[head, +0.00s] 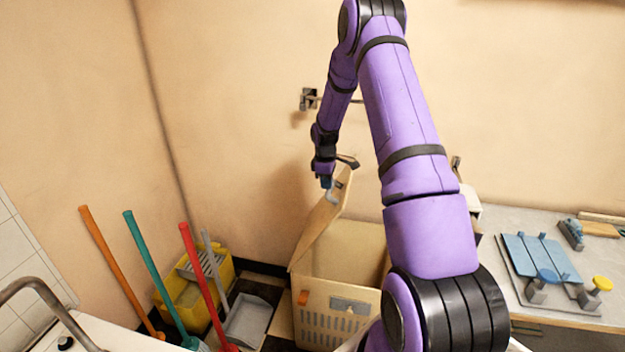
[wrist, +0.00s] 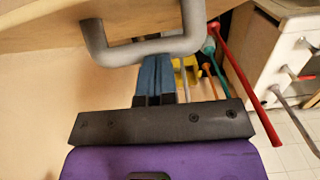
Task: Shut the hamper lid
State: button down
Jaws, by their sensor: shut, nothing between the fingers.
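The hamper (head: 345,329) is a cream box with slotted sides, low behind my arm. Its lid (head: 318,229) stands open, tilted up along the left side. A grey handle (head: 333,198) sits near the lid's upper end. My gripper (head: 327,184) is at that upper end, close to the handle. In the wrist view the grey handle (wrist: 145,50) crosses in front of my blue fingers (wrist: 153,78) and hides their tips. The fingers are shut together and empty. I cannot tell whether they touch the handle. The lid's pale surface (wrist: 60,12) fills the top of the wrist view.
A yellow mop bucket (head: 190,300), a grey dustpan (head: 248,320) and orange, teal and red poles stand left of the hamper. A counter (head: 540,312) with blue plates (head: 540,257) is at right. A wall fixture (head: 309,99) is behind my arm.

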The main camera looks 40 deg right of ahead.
jog(key=s+d+f+t+y, duration=0.1)
jog(key=s+d+f+t, duration=0.1)
jog(key=s+d+f, duration=0.5)
jog(key=s+d+f+t+y, duration=0.2)
jog(key=s+d+f, duration=0.4)
jog(key=s+f, duration=0.4)
notch_tip(320, 180, down, 2)
jog(key=shift+s+d+f+t, duration=0.2)
jog(key=shift+s+d+t, duration=0.1)
jog(key=shift+d, duration=0.1)
jog(key=shift+r, duration=0.1)
jog(key=v, duration=0.7)
jog(key=w+a+r+g+h, duration=0.25)
jog(key=w+r+g, duration=0.25)
jog(key=r, duration=0.3)
notch_tip(320, 180, down, 14)
jog(key=shift+s+d+h, duration=0.2)
jog(key=shift+d+h, duration=0.05)
jog(key=shift+h, duration=0.1)
dwell(0.5)
jog(key=shift+f, duration=0.1)
